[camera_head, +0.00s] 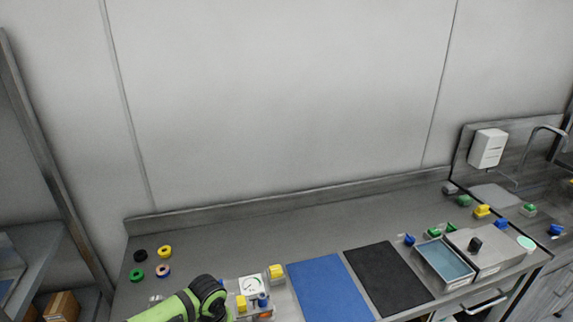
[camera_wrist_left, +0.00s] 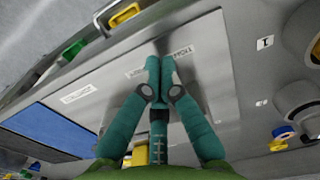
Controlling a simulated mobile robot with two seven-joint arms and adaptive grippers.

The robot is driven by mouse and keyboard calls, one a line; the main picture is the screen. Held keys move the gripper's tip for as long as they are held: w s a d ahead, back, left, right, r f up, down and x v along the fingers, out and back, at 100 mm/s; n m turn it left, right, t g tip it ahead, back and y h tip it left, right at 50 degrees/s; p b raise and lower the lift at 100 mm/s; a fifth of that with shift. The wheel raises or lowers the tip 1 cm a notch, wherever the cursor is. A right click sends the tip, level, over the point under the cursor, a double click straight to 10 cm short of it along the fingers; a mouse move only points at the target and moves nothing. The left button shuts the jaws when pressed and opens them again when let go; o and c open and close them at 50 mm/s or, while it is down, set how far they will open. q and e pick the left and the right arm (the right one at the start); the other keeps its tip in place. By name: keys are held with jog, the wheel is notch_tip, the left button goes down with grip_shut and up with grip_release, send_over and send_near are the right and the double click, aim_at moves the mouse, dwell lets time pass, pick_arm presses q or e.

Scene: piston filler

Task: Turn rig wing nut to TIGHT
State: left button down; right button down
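In the left wrist view my left gripper (camera_wrist_left: 160,65) has its two teal fingers together, with no clear gap and nothing visible between the tips. The fingertips are over a grey metal panel with printed labels (camera_wrist_left: 150,71), too small to read surely. In the head view only my green and black left arm shows at the bottom. Beside it stands a small rig with a white dial (camera_head: 250,287), a yellow block (camera_head: 241,304) and a blue part (camera_head: 263,300). I cannot make out the wing nut in either view. My right gripper is not in view.
A blue mat (camera_head: 328,290) and a black mat (camera_head: 388,279) lie right of the rig. A blue-filled metal tray (camera_head: 443,262) and grey box stand further right, with coloured blocks around. Several coloured rings (camera_head: 165,252) lie at left. The back of the counter is mostly clear.

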pick_arm(q)
jog(key=shift+w+d+r+p, duration=0.1)
jog(key=shift+w+r+p, duration=0.2)
jog(key=shift+p, duration=0.3)
notch_tip(320, 180, up, 3)
jog(key=shift+s+f+p, duration=0.1)
jog(key=shift+p, duration=1.05)
jog(key=r, duration=0.2)
jog(key=shift+s+r, duration=0.2)
jog(key=shift+r, duration=0.1)
